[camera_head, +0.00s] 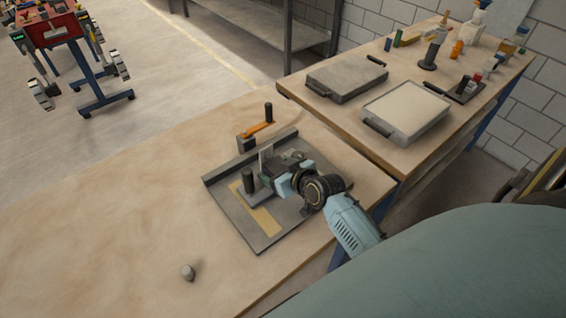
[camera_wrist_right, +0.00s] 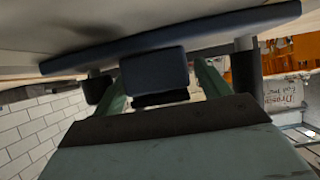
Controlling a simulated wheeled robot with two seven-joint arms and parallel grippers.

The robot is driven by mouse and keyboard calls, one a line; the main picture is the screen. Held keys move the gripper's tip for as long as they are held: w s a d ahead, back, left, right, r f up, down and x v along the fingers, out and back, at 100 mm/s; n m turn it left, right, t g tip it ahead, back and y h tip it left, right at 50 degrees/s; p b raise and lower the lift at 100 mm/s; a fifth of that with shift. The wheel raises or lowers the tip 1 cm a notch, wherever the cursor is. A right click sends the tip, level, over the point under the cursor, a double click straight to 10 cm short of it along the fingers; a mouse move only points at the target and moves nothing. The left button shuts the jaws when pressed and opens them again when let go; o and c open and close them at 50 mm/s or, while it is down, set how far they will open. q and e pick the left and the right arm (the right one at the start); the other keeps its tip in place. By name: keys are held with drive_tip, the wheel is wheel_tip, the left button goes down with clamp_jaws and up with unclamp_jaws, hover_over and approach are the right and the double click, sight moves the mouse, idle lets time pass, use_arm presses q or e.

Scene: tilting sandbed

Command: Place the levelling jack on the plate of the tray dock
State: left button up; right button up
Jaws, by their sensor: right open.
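The tray dock (camera_head: 262,232) is a dark grey plate with a raised back edge and a yellow strip, lying on the near wooden table. A dark upright cylinder on a small grey base, which looks like the levelling jack (camera_head: 248,179), stands over the left part of the plate. My right gripper (camera_head: 264,183) is open, low over the plate, right beside the cylinder; their contact is hard to tell. The right wrist view shows green fingers and a dark block (camera_wrist_right: 153,70) under a wide dark slab (camera_wrist_right: 180,38), close to the camera. My left gripper is not in view.
An orange-handled crank (camera_head: 258,128) stands behind the dock. A small grey knob (camera_head: 187,272) lies at the front. The table's left is clear. The back table holds a grey tray (camera_head: 345,82), a sand-filled tray (camera_head: 408,110) and several small items. A red cart (camera_head: 50,30) stands far left.

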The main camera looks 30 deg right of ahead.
drive_tip(key=p+v, duration=0.1)
drive_tip(key=v, duration=1.1)
drive_tip(key=shift+p, duration=0.4)
